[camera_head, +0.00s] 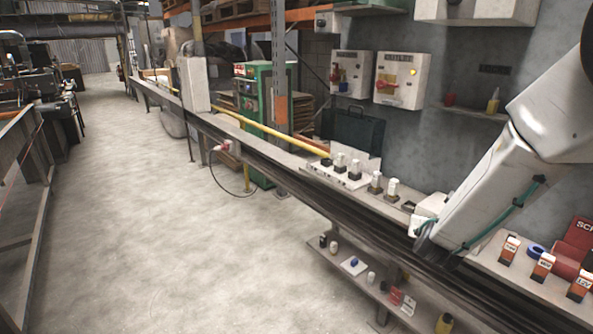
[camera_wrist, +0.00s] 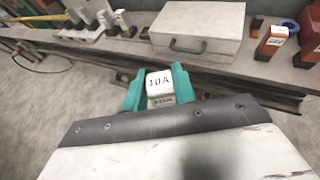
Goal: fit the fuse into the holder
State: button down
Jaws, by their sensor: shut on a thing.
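A white fuse (camera_wrist: 159,82) marked "10A" is between the green fingers of my gripper (camera_wrist: 158,92) in the wrist view. My gripper is shut on it and holds it out in front of the bench edge. In the head view my gripper (camera_head: 428,243) is at the bench's front edge, and the fuse cannot be made out there. Several white fuses in dark holders (camera_head: 392,196) stand on the bench to the left. A small dark piece (camera_head: 408,206), perhaps an empty holder, lies just right of them; it also shows in the wrist view (camera_wrist: 144,33).
A light case (camera_wrist: 197,30) lies on the bench behind my gripper. Orange-and-white boxes (camera_head: 543,267) and a blue roll (camera_head: 535,250) stand to the right. A lower shelf (camera_head: 330,257) holds small items. The floor (camera_head: 150,220) at left is clear.

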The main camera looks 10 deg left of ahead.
aim_at(327, 164)
jog(key=u, duration=1.85)
jog(key=i, duration=1.85)
jog(key=z, duration=1.7)
